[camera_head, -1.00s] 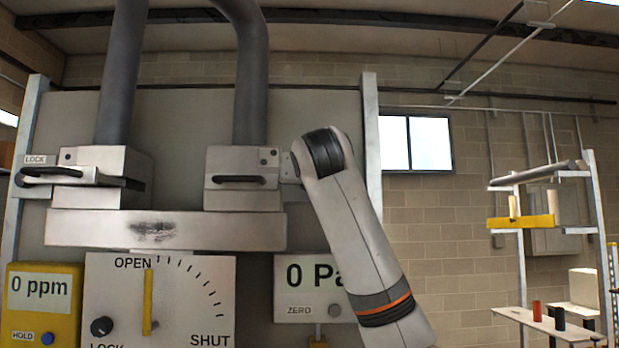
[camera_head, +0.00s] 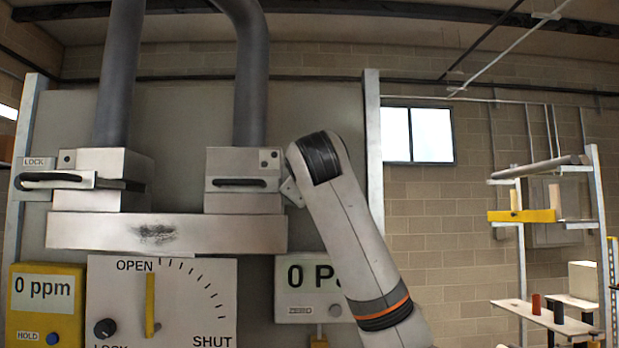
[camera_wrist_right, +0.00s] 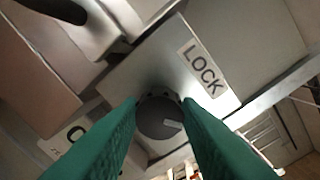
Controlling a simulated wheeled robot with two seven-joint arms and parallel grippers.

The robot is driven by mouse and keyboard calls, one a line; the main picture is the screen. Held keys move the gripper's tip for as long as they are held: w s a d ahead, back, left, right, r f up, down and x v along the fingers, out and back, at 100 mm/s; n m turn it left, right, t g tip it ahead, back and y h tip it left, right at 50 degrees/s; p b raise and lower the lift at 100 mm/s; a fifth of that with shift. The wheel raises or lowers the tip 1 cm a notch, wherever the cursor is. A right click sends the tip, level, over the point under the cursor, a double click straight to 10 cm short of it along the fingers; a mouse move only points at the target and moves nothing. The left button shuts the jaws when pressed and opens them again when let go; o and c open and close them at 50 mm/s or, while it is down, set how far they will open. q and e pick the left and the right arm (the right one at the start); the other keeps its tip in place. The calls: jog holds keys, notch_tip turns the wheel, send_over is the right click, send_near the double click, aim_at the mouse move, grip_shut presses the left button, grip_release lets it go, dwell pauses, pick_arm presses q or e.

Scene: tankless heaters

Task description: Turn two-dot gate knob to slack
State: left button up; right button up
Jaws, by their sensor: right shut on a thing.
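The two-dot gate (camera_head: 232,179) is the right one of two grey metal gates, with two dark dots and a black handle. My right arm reaches its right side in the head view and hides its knob there. In the right wrist view the two-dot gate's knob (camera_wrist_right: 159,120) is a dark round dial with a white pointer line, set on a grey plate with a LOCK label (camera_wrist_right: 203,69). My right gripper (camera_wrist_right: 162,104) has its green fingers on either side of the knob and is shut on it. The pointer line points away from the LOCK label's middle, toward the right finger. My left gripper is out of view.
The one-dot gate (camera_head: 98,163) stands to the left with its own LOCK label. Below are a dial panel (camera_head: 190,310) marked OPEN and SHUT, a yellow ppm meter (camera_head: 60,290) and a Pa meter (camera_head: 295,305). Shelving (camera_head: 540,215) stands far right.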

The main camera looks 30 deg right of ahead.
jog(key=shift+a+f+n+p, duration=0.1)
jog(key=shift+n+p, duration=0.7)
jog(key=shift+n, duration=1.25)
jog(key=shift+f+n+p, duration=0.1)
jog(key=shift+n+p, duration=0.65)
jog(key=shift+n, duration=1.3)
jog(key=o, duration=1)
jog(key=shift+h, duration=0.3)
